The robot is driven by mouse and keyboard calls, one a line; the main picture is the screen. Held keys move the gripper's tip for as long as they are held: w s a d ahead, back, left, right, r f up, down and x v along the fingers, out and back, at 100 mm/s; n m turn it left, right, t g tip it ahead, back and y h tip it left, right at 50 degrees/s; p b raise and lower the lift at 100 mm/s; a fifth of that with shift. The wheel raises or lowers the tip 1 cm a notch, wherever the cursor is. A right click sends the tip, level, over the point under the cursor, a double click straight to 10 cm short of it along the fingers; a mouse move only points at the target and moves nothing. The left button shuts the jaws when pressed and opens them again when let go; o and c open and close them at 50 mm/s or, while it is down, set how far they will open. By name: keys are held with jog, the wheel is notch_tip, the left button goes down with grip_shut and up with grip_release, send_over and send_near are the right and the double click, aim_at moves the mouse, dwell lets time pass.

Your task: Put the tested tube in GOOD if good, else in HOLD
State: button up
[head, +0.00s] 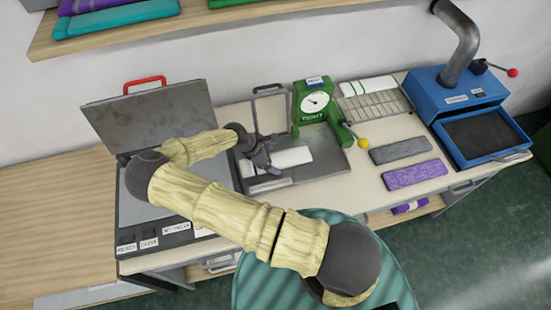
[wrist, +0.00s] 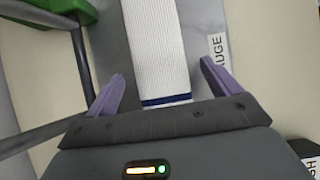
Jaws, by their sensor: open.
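A white ribbed knitted tube with a dark blue stripe near its end (wrist: 155,50) lies flat on a grey plate (wrist: 205,15). In the head view the same white tube (head: 292,157) lies on the grey plate in front of the green dial gauge (head: 314,103). My gripper (head: 265,165) is at the tube's left end. In the wrist view my gripper (wrist: 160,90) is open, with one purple finger on each side of the tube and gaps between. The dial reading is too small to tell. I cannot make out GOOD or HOLD labels.
A grey pad (head: 398,150) and a purple pad (head: 414,173) lie on the counter right of the gauge. A blue box with a dark tray (head: 485,135) stands at the far right. A grey press with raised lid (head: 155,120) is at left. A white, green-striped piece (head: 367,86) lies behind.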

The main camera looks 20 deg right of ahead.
aim_at(273, 160)
jog(key=shift+d+f, duration=0.3)
jog(key=shift+f, duration=0.3)
jog(key=shift+c, duration=0.2)
jog(key=c, duration=1.1)
notch_tip(273, 160, up, 10)
jog(key=shift+r+b, duration=0.1)
jog(key=shift+b, duration=1.15)
